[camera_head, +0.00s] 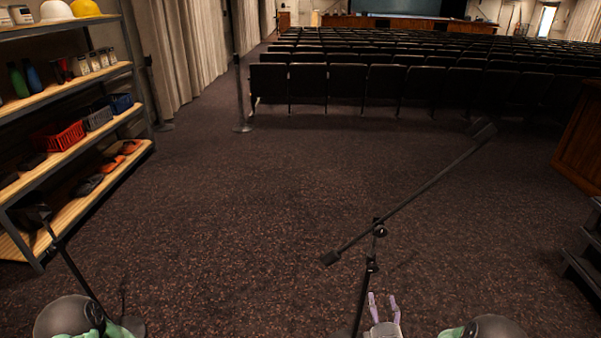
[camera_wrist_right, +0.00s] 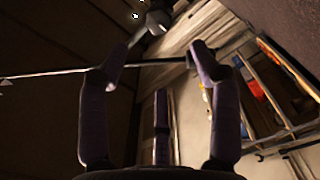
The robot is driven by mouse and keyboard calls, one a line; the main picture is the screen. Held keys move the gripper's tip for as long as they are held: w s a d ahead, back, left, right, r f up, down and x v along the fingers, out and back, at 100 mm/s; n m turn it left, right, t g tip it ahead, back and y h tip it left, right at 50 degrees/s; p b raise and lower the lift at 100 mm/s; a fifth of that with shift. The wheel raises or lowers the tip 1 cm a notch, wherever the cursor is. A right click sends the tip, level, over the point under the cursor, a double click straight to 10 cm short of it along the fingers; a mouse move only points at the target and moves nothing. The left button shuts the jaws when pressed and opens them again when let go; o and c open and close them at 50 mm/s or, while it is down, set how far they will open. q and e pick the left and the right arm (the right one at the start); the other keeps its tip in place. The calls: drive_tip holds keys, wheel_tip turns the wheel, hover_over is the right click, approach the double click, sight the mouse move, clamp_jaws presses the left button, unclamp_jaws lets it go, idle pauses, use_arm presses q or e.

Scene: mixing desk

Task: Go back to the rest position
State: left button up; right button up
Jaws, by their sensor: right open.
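My right gripper (camera_head: 382,306) shows at the bottom of the head view, right of centre, with its purple fingers pointing up and apart. In the right wrist view its fingers (camera_wrist_right: 160,70) are spread, with nothing held between them. In the head view it is beside the lower pole of a black boom stand (camera_head: 372,262); I cannot tell the exact gap. The boom also crosses behind the fingers in the right wrist view (camera_wrist_right: 50,73). My left gripper is not in view; only part of my left arm shows at the bottom left.
A shelf rack (camera_head: 70,150) with hats, bottles, baskets and shoes stands at the left. Another dark stand (camera_head: 72,262) is in front of it. Rows of dark seats (camera_head: 345,82) fill the back. A wooden cabinet (camera_head: 582,140) and dark steps (camera_head: 585,262) are at the right.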

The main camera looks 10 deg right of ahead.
drive_tip(key=s+a+f+m+g+y+p, duration=0.25)
drive_tip(key=a+f+m+g, duration=0.2)
drive_tip(key=a, duration=0.25)
drive_tip(key=s+a+f+m+g+y+p, duration=0.25)
drive_tip(key=a+f+m+g, duration=0.2)
drive_tip(key=a, duration=0.25)
drive_tip(key=s+a+f+m+g+y+p, duration=0.1)
drive_tip(key=s+a+m+g, duration=0.2)
drive_tip(key=s, duration=0.5)
drive_tip(key=s+a+m+g+y+p, duration=0.1)
drive_tip(key=s+a+m+g+y, duration=0.1)
drive_tip(key=s+a+g, duration=0.3)
drive_tip(key=s+a+m, duration=0.1)
drive_tip(key=s+a, duration=0.2)
drive_tip(key=shift+a+f, duration=0.25)
drive_tip(key=shift+f, duration=0.15)
